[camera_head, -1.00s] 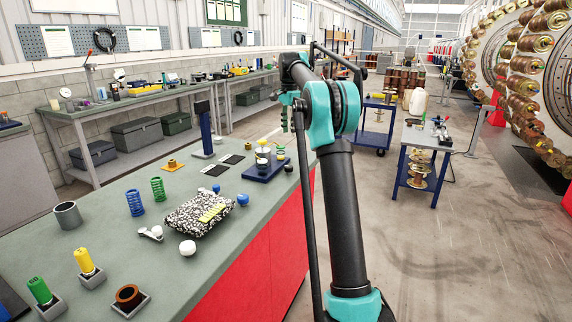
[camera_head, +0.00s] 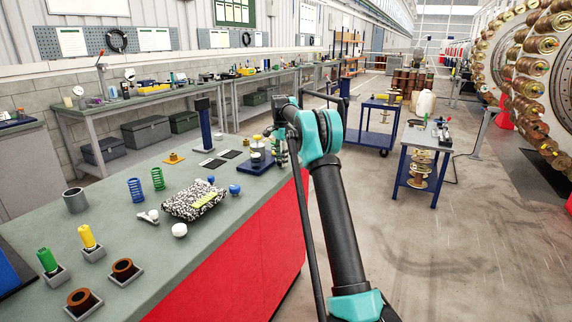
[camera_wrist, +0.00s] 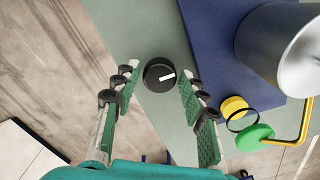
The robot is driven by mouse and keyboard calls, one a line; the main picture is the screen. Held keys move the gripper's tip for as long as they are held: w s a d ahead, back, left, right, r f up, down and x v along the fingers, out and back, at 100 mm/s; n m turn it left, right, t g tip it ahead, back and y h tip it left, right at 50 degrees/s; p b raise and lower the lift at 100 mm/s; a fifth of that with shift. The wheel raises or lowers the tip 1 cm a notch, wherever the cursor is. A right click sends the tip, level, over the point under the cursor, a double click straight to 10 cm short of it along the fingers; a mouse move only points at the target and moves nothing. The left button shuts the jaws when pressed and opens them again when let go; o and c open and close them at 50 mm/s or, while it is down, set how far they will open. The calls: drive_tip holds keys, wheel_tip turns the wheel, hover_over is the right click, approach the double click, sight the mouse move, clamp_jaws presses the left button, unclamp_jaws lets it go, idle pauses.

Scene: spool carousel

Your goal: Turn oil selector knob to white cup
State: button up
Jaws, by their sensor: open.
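A round black knob (camera_wrist: 158,74) with a white pointer line sits on the grey-green bench top, beside the blue plate. In the wrist view its line points right and slightly up. My gripper (camera_wrist: 159,84) is open, with one finger on each side of the knob; I cannot tell whether either touches it. The blue plate (camera_wrist: 215,60) carries a large silver-grey cylinder (camera_wrist: 275,45). The plate also shows in the head view (camera_head: 247,168), where my arm end (camera_head: 281,150) is low beside it and the knob is not clearly seen. I cannot identify a white cup with certainty.
Near the plate in the wrist view are a yellow ring (camera_wrist: 236,105), a green disc (camera_wrist: 253,137) and a thin yellow bent rod (camera_wrist: 304,125).

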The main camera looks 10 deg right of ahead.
drive_tip(key=shift+f, duration=0.7)
drive_tip(key=shift+c, duration=0.6)
drive_tip(key=c, duration=0.7)
drive_tip(key=shift+c, duration=0.2)
drive_tip(key=shift+n, duration=0.3)
drive_tip(key=n, duration=0.4)
drive_tip(key=shift+n, duration=2.1)
